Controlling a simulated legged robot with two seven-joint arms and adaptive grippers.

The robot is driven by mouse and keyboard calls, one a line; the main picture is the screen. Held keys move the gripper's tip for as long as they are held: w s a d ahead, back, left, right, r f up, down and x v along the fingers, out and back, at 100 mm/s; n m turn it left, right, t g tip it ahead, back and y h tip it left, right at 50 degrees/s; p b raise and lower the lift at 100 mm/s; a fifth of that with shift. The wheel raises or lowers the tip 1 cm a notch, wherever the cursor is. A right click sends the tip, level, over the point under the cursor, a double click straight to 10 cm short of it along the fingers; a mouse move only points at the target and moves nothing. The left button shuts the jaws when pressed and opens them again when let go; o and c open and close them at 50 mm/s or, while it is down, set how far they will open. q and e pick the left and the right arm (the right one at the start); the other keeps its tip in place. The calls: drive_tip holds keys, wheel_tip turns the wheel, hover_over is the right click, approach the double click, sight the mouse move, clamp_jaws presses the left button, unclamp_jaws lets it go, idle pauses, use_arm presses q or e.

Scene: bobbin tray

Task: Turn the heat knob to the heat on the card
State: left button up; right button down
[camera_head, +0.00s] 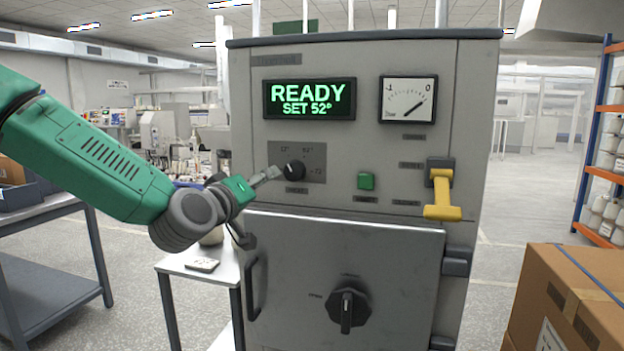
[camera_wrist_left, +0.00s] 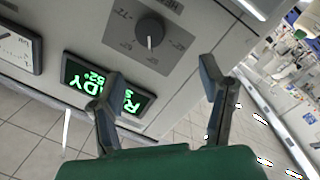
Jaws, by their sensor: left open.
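The black heat knob (camera_head: 294,170) sits on a dark grey dial plate on the cabinet front, with small temperature marks around it. In the left wrist view the knob (camera_wrist_left: 149,31) lies ahead of the fingertips, its white pointer line directed at the plate's display side. The green-lettered display (camera_head: 309,99) reads READY, SET 52°.
A gauge (camera_head: 408,99), green button (camera_head: 366,181) and yellow lever (camera_head: 442,195) are on the cabinet's right side. Below is a door with a black handle knob (camera_head: 347,307). A cardboard box (camera_head: 570,300) stands at lower right. The side table (camera_head: 185,265) stands below my left arm.

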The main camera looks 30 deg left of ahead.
sight(292, 172)
use_arm(q)
drive_tip(key=w, duration=0.3)
drive_tip(key=w+d, duration=0.1)
drive_tip(key=w, duration=0.6)
drive_tip(key=shift+w+d+r, duration=0.1)
drive_tip(key=shift+d+r, duration=0.05)
drive_tip(key=shift+r, duration=0.1)
drive_tip(key=shift+w+a+f+p, duration=0.2)
drive_tip(key=shift+w+a+p, duration=0.1)
drive_tip(key=shift+w+a, duration=0.7)
drive_tip(key=shift+w+a+f, duration=0.1)
drive_tip(key=shift+w+a, duration=0.1)
drive_tip(key=shift+a, duration=0.2)
drive_tip(key=shift+d, duration=0.4)
drive_tip(key=shift+c, duration=0.8)
drive_tip(key=shift+d+r, duration=0.25)
drive_tip(key=shift+d, duration=0.25)
drive_tip(key=c, duration=1)
drive_tip(key=shift+a, duration=0.15)
